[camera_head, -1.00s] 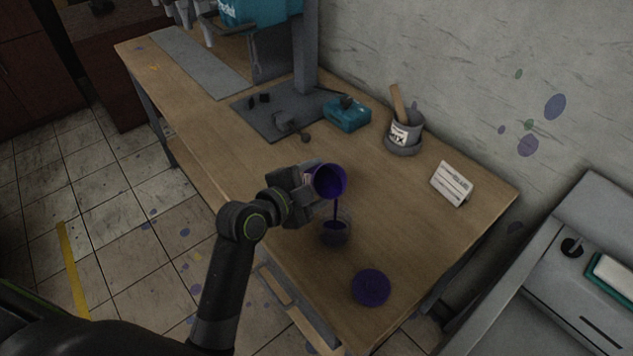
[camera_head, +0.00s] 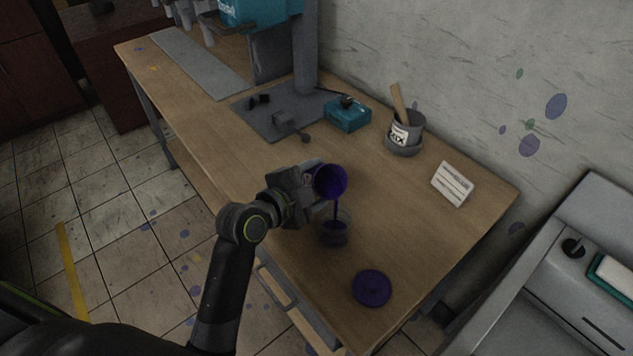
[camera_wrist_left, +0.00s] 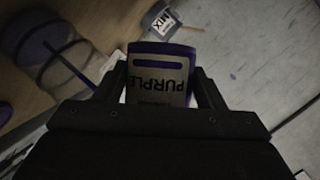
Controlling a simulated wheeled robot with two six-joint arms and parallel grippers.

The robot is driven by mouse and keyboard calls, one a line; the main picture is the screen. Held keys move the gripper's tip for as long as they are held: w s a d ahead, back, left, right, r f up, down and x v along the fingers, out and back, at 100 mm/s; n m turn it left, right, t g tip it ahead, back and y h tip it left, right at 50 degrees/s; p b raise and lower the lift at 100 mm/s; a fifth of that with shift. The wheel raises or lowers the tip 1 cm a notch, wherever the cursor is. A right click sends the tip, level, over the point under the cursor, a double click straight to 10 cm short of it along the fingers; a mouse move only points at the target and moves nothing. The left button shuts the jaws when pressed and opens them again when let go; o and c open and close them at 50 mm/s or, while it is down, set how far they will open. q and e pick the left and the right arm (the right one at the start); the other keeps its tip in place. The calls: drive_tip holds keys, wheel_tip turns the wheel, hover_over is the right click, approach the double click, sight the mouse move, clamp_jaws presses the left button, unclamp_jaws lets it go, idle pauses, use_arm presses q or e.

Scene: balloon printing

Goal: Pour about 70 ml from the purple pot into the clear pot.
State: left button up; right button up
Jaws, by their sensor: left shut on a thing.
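The purple pot (camera_head: 331,181) is held tilted by my left gripper (camera_head: 309,194), its open mouth facing the front right. A purple stream (camera_head: 336,209) runs from its lip into the clear pot (camera_head: 335,232), which stands upright on the table just below. Purple liquid shows inside the clear pot; its exact level is hard to read. In the left wrist view the purple pot's label, reading PURPLE (camera_wrist_left: 160,78), sits between the fingers, and the clear pot (camera_wrist_left: 50,45) is at the upper left. My right gripper is not in view.
A purple lid (camera_head: 371,288) lies on the wooden table (camera_head: 420,235) near its front edge. A grey MIX pot (camera_head: 404,135) with a wooden stick, a white card (camera_head: 452,184) and a teal box (camera_head: 347,114) stand farther back. The table between lid and card is clear.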

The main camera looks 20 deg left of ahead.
use_arm(q)
drive_tip(key=shift+m+b, duration=0.3)
drive_tip(key=shift+b, duration=0.15)
idle(1.2)
drive_tip(key=shift+r+p, duration=0.2)
drive_tip(key=shift+p, duration=0.25)
drive_tip(key=shift+r+n+g+p, duration=0.1)
drive_tip(key=shift+n+g+p, duration=0.2)
drive_tip(key=shift+n+p, duration=0.5)
drive_tip(key=shift+p, duration=0.4)
drive_tip(key=shift+f, duration=0.25)
